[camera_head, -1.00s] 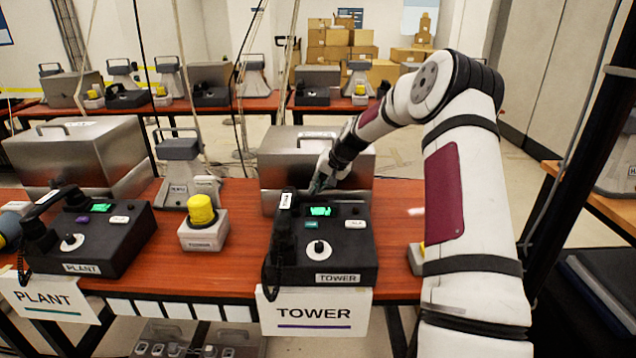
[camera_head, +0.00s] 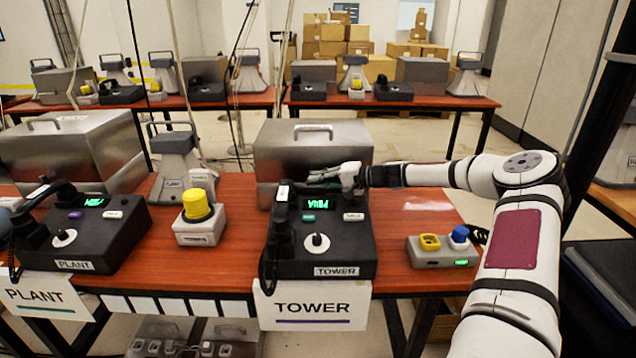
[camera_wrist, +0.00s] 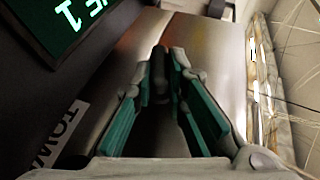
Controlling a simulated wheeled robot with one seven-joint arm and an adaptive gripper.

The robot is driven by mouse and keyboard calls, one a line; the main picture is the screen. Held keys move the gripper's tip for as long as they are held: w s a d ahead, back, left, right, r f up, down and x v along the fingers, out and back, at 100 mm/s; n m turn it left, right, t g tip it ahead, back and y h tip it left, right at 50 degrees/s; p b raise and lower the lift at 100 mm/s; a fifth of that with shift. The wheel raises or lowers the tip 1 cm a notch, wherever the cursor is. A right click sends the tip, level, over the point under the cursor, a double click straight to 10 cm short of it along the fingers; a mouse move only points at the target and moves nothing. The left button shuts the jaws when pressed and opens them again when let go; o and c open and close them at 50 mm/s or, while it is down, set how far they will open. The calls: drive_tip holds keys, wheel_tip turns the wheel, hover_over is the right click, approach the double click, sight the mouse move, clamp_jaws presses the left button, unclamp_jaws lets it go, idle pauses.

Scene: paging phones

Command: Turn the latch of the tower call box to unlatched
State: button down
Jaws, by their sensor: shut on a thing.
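The tower call box (camera_head: 281,160) is a metal case with a handle on its lid, closed, behind the black TOWER phone unit (camera_head: 345,248). My gripper (camera_head: 325,177) reaches in from the right at the front face of the case, just above the back of the phone unit. In the wrist view the green-padded fingers of my gripper (camera_wrist: 160,90) are shut on a dark, narrow latch (camera_wrist: 159,72) at the seam between lid and body. The fingers hide much of the latch, so its exact angle is hard to tell.
A corded handset (camera_head: 283,232) lies along the phone unit's left side. A grey box with yellow and blue buttons (camera_head: 443,250) stands to the right, and a yellow-knobbed box (camera_head: 199,222) to the left. The table between phone and button box is clear.

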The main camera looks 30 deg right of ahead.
drive_tip(key=shift+f+t+y, duration=0.1)
drive_tip(key=shift+t+y, duration=0.2)
idle(0.4)
drive_tip(key=c, duration=1.6)
unclamp_jaws()
drive_tip(key=v, duration=1.2)
